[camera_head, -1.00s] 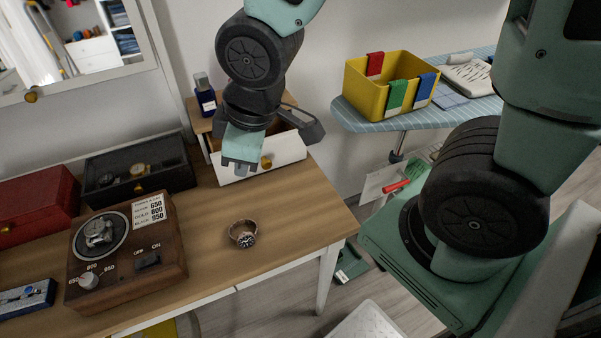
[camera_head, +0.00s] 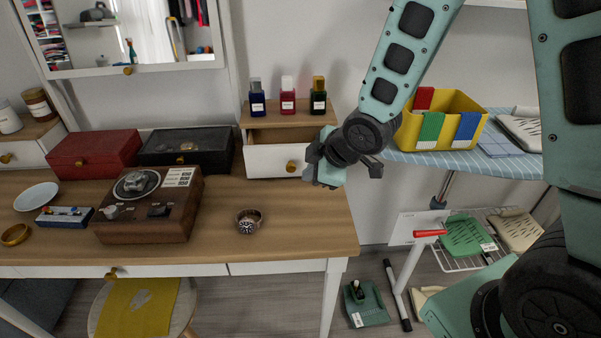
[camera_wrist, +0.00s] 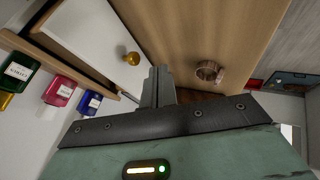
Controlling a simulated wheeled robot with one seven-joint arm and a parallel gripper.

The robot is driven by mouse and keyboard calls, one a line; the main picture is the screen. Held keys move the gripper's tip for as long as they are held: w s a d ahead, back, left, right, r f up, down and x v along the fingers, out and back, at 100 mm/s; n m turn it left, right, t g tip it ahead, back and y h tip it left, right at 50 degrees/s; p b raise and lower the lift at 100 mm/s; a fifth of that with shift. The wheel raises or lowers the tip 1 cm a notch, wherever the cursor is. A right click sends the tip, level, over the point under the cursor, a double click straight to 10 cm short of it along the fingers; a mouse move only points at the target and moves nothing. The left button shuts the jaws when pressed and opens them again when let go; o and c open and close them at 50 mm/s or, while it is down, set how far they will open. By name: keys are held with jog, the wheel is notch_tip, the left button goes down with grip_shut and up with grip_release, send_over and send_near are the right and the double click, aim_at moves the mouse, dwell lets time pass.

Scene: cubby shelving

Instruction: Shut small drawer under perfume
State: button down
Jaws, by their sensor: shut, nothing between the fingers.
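The small drawer (camera_head: 272,160) has a white front and a round gold knob (camera_head: 291,166). It stands partly pulled out below the small wooden top that carries three perfume bottles (camera_head: 287,95): blue, pink-red and dark green. My gripper (camera_head: 318,172) is shut and empty, at the right end of the drawer front in the head view. In the wrist view the drawer front (camera_wrist: 88,38) and knob (camera_wrist: 132,58) lie to the left of my closed fingers (camera_wrist: 158,88). I cannot tell whether the fingers touch the drawer.
A watch (camera_head: 248,221) lies on the wooden table (camera_head: 300,225) in front of the drawer. A brown winder box (camera_head: 150,215), a black case (camera_head: 190,150) and a red box (camera_head: 95,158) stand left. An ironing board (camera_head: 470,163) with a yellow bin (camera_head: 455,105) is at right.

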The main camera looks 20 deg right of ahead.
aim_at(296, 146)
jog(key=x, duration=0.5)
jog(key=shift+f, duration=0.1)
jog(key=shift+w+d+p, duration=0.25)
jog(key=shift+w, duration=0.7)
jog(key=shift+w+d+p, duration=0.2)
jog(key=shift+w+d, duration=0.05)
jog(key=shift+w, duration=0.7)
jog(key=w+d+p, duration=0.1)
jog(key=w, duration=0.2)
jog(key=w+d+p, duration=0.1)
jog(key=w, duration=0.2)
jog(key=w+d+p, duration=0.1)
jog(key=w, duration=0.2)
jog(key=shift+w, duration=0.15)
jog(key=shift+w+d, duration=0.15)
jog(key=shift+w, duration=0.25)
jog(key=shift+w+r, duration=0.1)
jog(key=shift+r, duration=0.15)
